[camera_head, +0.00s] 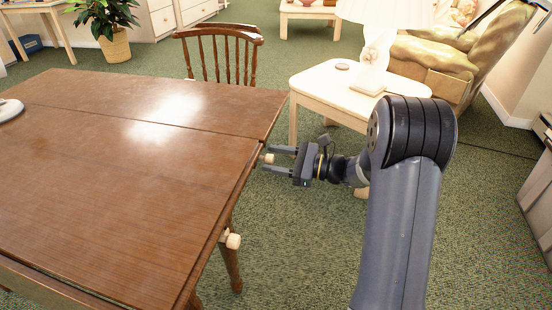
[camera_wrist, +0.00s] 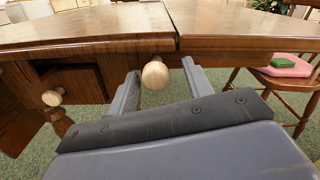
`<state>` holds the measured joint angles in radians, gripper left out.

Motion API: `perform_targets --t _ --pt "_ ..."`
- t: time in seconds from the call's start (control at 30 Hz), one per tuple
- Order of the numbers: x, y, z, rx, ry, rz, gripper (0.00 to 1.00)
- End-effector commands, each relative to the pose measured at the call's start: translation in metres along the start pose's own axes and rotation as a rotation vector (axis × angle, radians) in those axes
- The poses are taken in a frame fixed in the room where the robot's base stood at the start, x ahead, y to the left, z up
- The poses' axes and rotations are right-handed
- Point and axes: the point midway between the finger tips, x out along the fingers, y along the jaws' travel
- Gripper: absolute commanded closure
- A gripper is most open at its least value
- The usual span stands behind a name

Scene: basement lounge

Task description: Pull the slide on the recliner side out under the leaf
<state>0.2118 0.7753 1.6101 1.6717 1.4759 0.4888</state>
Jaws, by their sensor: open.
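A round pale wooden knob (camera_head: 269,158) projects from the table's right edge, just below the top near the seam. It also shows in the wrist view (camera_wrist: 155,74), between my fingers. The slide behind the knob is mostly hidden under the top. My gripper (camera_head: 266,159) is open, pointing at the edge, with one finger on each side of the knob. I see a gap between knob and fingers in the wrist view.
A second pale knob (camera_head: 233,240) is nearer and lower, on the table's side; it also shows in the wrist view (camera_wrist: 53,97). A wooden chair (camera_head: 222,55) stands behind the leaf. A cream side table (camera_head: 335,90) and green recliner (camera_head: 480,50) stand beyond my arm. Carpet is clear below.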

Motion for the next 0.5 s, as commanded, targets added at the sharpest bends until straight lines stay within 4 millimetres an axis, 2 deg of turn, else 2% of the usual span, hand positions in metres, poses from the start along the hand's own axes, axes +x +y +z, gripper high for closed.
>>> perform_targets --t 0.17,0.5 --pt "-0.015 -0.001 0.001 0.002 0.001 -0.003 0.52" --pt "-0.081 -0.002 0.001 0.002 0.002 -0.006 0.52"
